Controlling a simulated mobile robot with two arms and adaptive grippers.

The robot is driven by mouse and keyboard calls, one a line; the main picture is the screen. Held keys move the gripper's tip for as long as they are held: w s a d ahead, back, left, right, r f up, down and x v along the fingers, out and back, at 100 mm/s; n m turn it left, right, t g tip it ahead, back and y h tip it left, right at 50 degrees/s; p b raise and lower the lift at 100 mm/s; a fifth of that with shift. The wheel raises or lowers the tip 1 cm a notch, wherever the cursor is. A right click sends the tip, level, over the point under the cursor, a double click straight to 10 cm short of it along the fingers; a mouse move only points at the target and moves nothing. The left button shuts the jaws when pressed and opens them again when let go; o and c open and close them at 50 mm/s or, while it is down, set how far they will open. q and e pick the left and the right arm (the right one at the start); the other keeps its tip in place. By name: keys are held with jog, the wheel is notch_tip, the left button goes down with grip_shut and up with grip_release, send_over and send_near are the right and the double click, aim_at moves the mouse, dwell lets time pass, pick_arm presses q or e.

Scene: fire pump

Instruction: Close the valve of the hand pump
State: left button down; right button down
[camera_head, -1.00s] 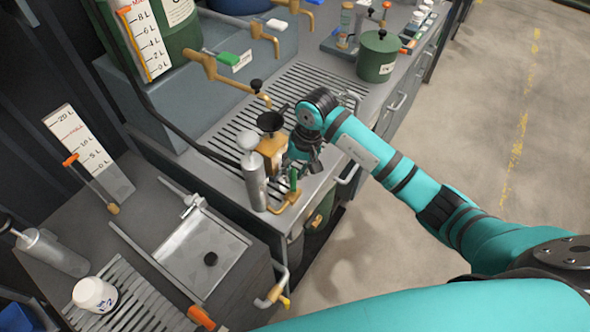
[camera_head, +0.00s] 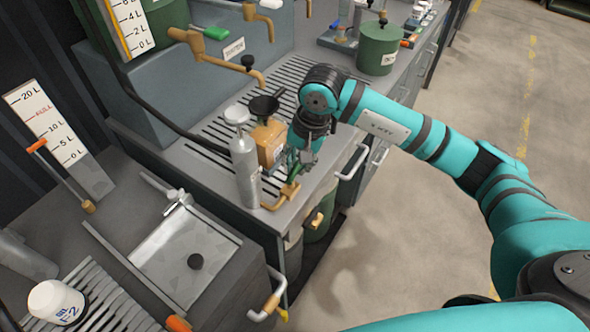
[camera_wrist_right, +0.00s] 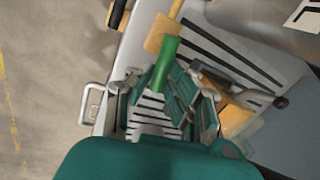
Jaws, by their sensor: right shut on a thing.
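The hand pump is a silver cylinder (camera_head: 245,170) standing at the front corner of the grey bench, with a brass outlet pipe (camera_head: 272,206) at its foot. A green valve handle (camera_head: 294,173) sits on that pipe and is partly hidden by my gripper. My right gripper (camera_head: 304,157) comes down over the handle from above. In the right wrist view the green handle (camera_wrist_right: 165,62) runs between the fingers of my right gripper (camera_wrist_right: 165,95), which is shut on it. The contact points are hard to see. My left gripper is not in view.
A brass container (camera_head: 268,150) with a black funnel (camera_head: 264,106) stands close behind the pump. Brass taps (camera_head: 190,40) hang over the slatted drain. A green lidded pot (camera_head: 379,48) stands farther back. The floor (camera_head: 400,240) to the right is clear.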

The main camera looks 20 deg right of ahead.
jog(key=shift+s+d+m+b, duration=0.2)
jog(key=shift+m+b, duration=0.6)
jog(key=shift+m, duration=0.2)
jog(key=c, duration=1.3)
grip_release()
jog(key=shift+o, duration=0.2)
notch_tip(320, 180, up, 12)
jog(key=s+d, duration=0.1)
jog(key=s, duration=0.1)
jog(key=shift+d, duration=0.25)
jog(key=shift+f, duration=0.1)
